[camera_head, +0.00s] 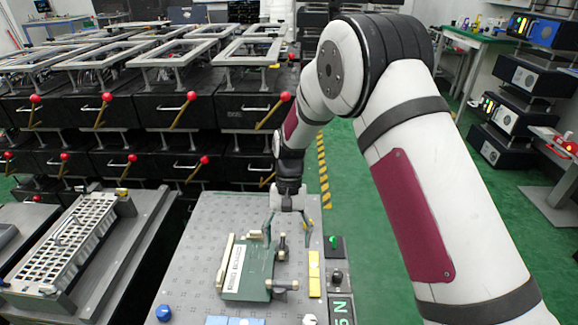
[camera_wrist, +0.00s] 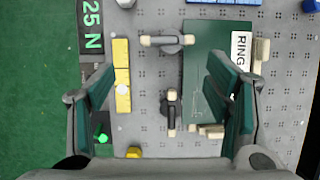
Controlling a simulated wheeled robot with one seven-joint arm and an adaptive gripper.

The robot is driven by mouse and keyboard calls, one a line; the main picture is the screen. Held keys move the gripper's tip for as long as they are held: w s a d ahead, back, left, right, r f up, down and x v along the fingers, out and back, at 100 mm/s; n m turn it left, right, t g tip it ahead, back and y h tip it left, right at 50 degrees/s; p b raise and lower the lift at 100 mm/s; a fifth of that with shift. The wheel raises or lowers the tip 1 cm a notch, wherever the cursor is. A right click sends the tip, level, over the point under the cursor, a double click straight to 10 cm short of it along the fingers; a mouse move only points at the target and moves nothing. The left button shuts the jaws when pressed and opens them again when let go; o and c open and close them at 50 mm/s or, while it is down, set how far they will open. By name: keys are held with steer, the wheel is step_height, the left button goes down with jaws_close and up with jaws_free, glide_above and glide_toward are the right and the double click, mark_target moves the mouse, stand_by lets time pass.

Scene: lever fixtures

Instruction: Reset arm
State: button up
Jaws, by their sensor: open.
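My gripper (camera_head: 288,228) hangs over the far part of a grey perforated table (camera_head: 205,255). Its two fingers are spread wide with nothing between them; the open gripper (camera_wrist: 162,88) also shows in the wrist view. Below it lies a green plate (camera_head: 262,268) with a white lettered label, seen in the wrist view (camera_wrist: 208,42) too. A dark lever with beige ends (camera_head: 282,250) stands by the plate's edge; this lever (camera_wrist: 171,108) appears between the fingers in the wrist view, apart from them. A second dark and beige lever (camera_wrist: 167,41) lies crosswise, nearer the table's front.
Yellow blocks (camera_head: 314,272) and a black panel with a green knob (camera_head: 334,243) line the table's right side. A blue knob (camera_head: 164,313) sits front left. Black racks with red-knobbed levers (camera_head: 190,97) stand behind. Green floor lies open to the right.

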steer(key=s+d+r+t, duration=0.1)
steer(key=s+d+r, duration=0.3)
steer(key=r, duration=0.4)
steer(key=s+d+r+t, duration=0.1)
steer(key=s+d+r, duration=0.3)
steer(key=r, duration=0.4)
steer(key=s+d+r, duration=0.4)
steer(key=r, duration=0.4)
steer(key=s+d+r+t, duration=0.15)
steer(key=s+d, duration=0.25)
steer(key=s, duration=0.7)
steer(key=s+d+r+t, duration=0.15)
steer(key=s+d, duration=0.25)
steer(key=s, duration=0.7)
step_height(320, 180, up, 22)
steer(key=t+p, duration=0.3)
steer(key=p, duration=1.8)
steer(key=shift+w+n+t, duration=0.2)
steer(key=shift+n+t, duration=0.1)
